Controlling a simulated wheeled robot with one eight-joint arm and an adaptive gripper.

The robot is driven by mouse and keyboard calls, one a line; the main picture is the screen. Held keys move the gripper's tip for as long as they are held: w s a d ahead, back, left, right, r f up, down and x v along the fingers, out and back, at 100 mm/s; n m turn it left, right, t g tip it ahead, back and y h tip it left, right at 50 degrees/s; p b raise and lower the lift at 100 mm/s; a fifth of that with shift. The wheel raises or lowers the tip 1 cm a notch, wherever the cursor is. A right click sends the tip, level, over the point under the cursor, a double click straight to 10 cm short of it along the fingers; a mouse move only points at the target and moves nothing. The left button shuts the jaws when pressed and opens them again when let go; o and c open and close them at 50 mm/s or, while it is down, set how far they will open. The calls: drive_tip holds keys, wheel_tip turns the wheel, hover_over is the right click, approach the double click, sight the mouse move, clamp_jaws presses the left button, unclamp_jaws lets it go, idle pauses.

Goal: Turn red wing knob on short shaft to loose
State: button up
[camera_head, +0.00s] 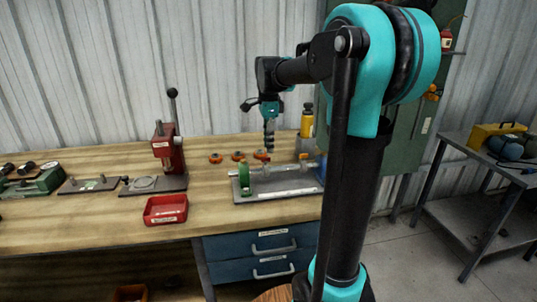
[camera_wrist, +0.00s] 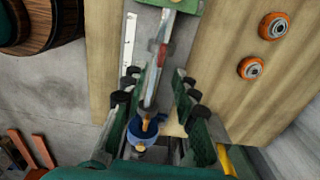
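A grey fixture plate (camera_head: 280,193) on the bench carries a horizontal light metal shaft (camera_wrist: 151,88) with a green bracket (camera_head: 245,179) at its left end. In the wrist view a small dull-red part (camera_wrist: 157,50) sits on the shaft near the green bracket (camera_wrist: 185,5); I cannot tell if it is the wing knob. A blue and yellow-brown part (camera_wrist: 145,127) is at the shaft's other end. My gripper (camera_wrist: 160,92) is open, fingers apart on either side of the shaft in the picture. In the head view my gripper (camera_head: 268,140) points down above the fixture, apart from it.
Several orange wheels (camera_head: 215,158) lie behind the fixture. A red tray (camera_head: 165,209) and a red press (camera_head: 168,155) stand to the left. A yellow bottle (camera_head: 307,122) stands behind right. My arm hides part of the bench's right end.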

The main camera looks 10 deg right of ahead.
sight(266, 160)
drive_tip(key=shift+f, duration=2.2)
clamp_jaws()
